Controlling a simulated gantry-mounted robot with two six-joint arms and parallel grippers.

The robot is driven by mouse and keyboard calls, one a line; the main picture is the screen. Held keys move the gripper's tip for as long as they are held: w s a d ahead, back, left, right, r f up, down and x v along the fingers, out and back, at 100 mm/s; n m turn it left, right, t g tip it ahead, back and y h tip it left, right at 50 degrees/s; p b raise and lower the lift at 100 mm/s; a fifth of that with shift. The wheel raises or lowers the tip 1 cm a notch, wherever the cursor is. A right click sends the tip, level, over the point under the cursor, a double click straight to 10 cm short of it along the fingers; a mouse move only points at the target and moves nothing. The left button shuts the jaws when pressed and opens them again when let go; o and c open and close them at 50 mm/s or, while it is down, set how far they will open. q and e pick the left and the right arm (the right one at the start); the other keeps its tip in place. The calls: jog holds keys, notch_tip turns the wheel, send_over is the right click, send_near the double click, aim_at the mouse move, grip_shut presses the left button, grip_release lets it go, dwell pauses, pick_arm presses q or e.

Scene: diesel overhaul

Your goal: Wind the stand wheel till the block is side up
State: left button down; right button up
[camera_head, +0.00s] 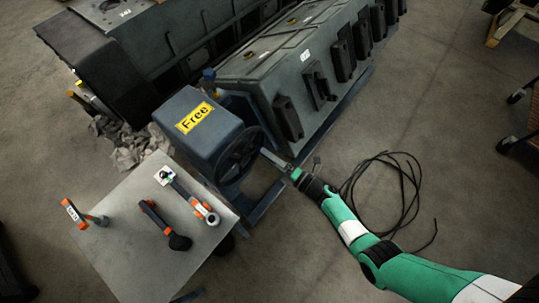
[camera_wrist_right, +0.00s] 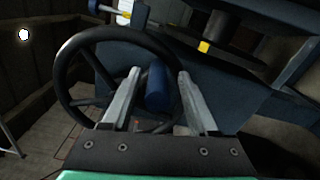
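The dark stand wheel (camera_head: 240,155) is on the end of the blue stand box (camera_head: 197,122), which bears a yellow "Free" label. The long grey engine block (camera_head: 275,62) lies behind it, with a row of dark covers along its right-hand side. My right gripper (camera_head: 266,153) is at the wheel's right side. In the right wrist view its two fingers (camera_wrist_right: 158,80) are apart in front of the wheel (camera_wrist_right: 70,70). A blue cylinder (camera_wrist_right: 157,88) shows between them, with a gap on its right; I cannot tell whether they touch it. My left gripper is out of view.
A grey table (camera_head: 130,245) at lower left holds several orange-and-black tools (camera_head: 160,220). Crumpled grey rags (camera_head: 130,148) lie beside the stand. A black cable (camera_head: 405,200) lies coiled on the floor near my right arm. The floor at right is mostly open.

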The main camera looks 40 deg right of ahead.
jog(key=shift+r, duration=0.1)
jog(key=shift+s+d, duration=0.15)
jog(key=shift+s, duration=0.1)
jog(key=s+d+p, duration=0.2)
jog(key=s+p, duration=0.1)
jog(key=s, duration=0.7)
jog(key=shift+s+p, duration=0.4)
